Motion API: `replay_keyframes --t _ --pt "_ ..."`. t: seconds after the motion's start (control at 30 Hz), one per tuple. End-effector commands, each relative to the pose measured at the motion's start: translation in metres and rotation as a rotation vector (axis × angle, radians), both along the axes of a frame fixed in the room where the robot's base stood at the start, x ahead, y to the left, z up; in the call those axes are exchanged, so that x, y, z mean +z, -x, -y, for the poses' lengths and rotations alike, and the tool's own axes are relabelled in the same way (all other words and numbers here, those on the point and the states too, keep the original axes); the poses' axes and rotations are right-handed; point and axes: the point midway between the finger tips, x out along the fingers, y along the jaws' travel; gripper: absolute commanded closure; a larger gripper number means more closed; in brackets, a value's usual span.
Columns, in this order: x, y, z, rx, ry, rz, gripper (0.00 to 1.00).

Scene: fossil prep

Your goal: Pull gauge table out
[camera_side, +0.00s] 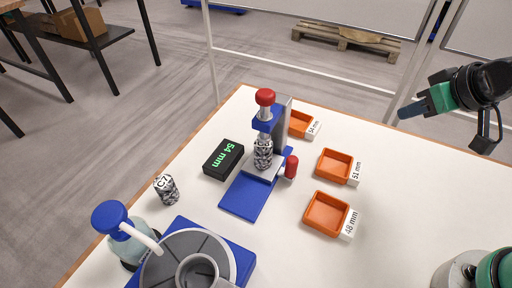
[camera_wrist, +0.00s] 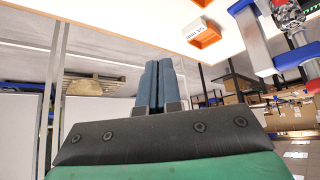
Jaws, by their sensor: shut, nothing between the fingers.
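The gauge stands on a blue base (camera_side: 248,197) with an upright column and a red-topped plunger (camera_side: 265,97). A red knob (camera_side: 291,167) sits at the table's right side. The black display (camera_side: 223,159) reads 54 mm. My gripper (camera_side: 405,112) is up at the right, well away from the gauge, with its fingers together and empty. In the wrist view the blue-grey fingers (camera_wrist: 159,84) are also together, with part of the gauge (camera_wrist: 262,40) at upper right.
Three orange trays labelled 54 mm (camera_side: 301,124), 51 mm (camera_side: 334,166) and 48 mm (camera_side: 327,214) stand right of the gauge. A second speckled cylinder (camera_side: 166,189), marked C7, stands at left. A blue-capped bottle (camera_side: 110,218) and a round grey device (camera_side: 163,268) are in front.

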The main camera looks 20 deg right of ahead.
Motion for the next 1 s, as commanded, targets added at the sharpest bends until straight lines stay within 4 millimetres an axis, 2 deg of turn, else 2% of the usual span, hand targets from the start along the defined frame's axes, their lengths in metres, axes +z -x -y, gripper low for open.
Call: replay_keyframes --t 0.3,0.37,0.47,0.5,0.53,0.67,0.8,0.9,1.0 --pt "0.000 0.000 0.000 0.000 0.000 0.000 1.00" --pt "0.000 0.000 0.000 0.001 0.000 0.000 0.86" --pt "0.000 -0.003 -0.006 0.030 0.002 -0.010 0.57" --pt "-0.001 -0.006 -0.011 0.055 0.004 -0.018 0.46" --pt "-0.002 -0.008 -0.017 0.080 0.005 -0.026 0.40" --pt "-0.009 -0.022 -0.051 0.237 0.021 -0.079 0.40" --pt "-0.026 -0.032 -0.096 0.429 0.043 -0.140 0.40" --pt "-0.039 -0.033 -0.123 0.544 0.057 -0.176 0.40" --pt "-0.050 -0.032 -0.143 0.627 0.070 -0.201 0.40"
